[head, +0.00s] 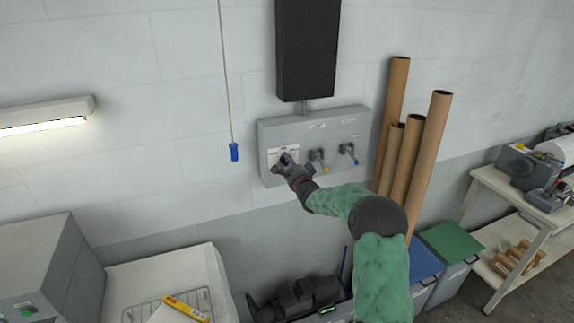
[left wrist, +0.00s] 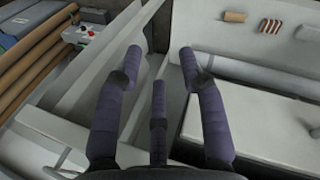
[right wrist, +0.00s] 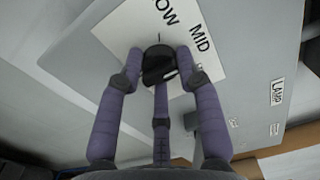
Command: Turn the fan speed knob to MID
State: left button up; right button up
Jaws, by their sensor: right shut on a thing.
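The fan speed knob (right wrist: 158,64) is black with a pale mark, on a white label plate (right wrist: 125,35) that reads MID and a partly cut-off "OW". In the right wrist view the pale mark points to the right of the picture, below the word MID. My right gripper (head: 286,163) is shut on the knob, its purple fingers (right wrist: 160,80) around it. In the head view the knob is mostly hidden behind the gripper at the left end of the grey control box (head: 337,128). My left gripper (left wrist: 163,60) is open and empty; it is out of the head view.
A blue pull handle (head: 234,152) hangs on a cord to the left. Cardboard tubes (head: 428,150) lean beside the box. A dark panel (head: 307,50) is above.

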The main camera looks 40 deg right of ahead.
jog(key=shift+f, duration=0.1)
jog(key=o, duration=1.1)
jog(key=shift+o, duration=0.2)
jog(key=v, duration=1.2)
